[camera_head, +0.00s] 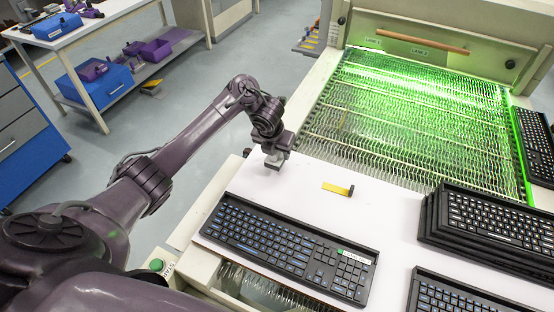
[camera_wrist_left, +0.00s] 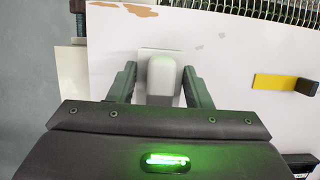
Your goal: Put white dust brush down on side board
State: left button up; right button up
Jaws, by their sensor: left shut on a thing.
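The white dust brush (camera_wrist_left: 162,74) is between the two fingers of my left gripper (camera_wrist_left: 157,82) in the left wrist view. It has a pale grey rounded body, and a flat white part shows around it. In the head view my left gripper (camera_head: 275,160) is shut on the brush and points down over the far left part of the white board (camera_head: 300,180). Only a small pale bit of the brush shows there, below the fingers. I cannot tell whether the brush touches the board. My right gripper is not in view.
A yellow strip with a black end (camera_head: 338,189) lies on the board right of the gripper. A black keyboard (camera_head: 290,245) lies in front, and stacked keyboards (camera_head: 480,220) stand at the right. A green-lit conveyor (camera_head: 420,110) lies behind. The board between gripper and yellow strip is clear.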

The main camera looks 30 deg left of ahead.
aim_at(277, 157)
pick_arm(q)
jog(key=shift+f, duration=1.5)
jog(key=shift+f, duration=0.15)
jog(key=o, duration=1.2)
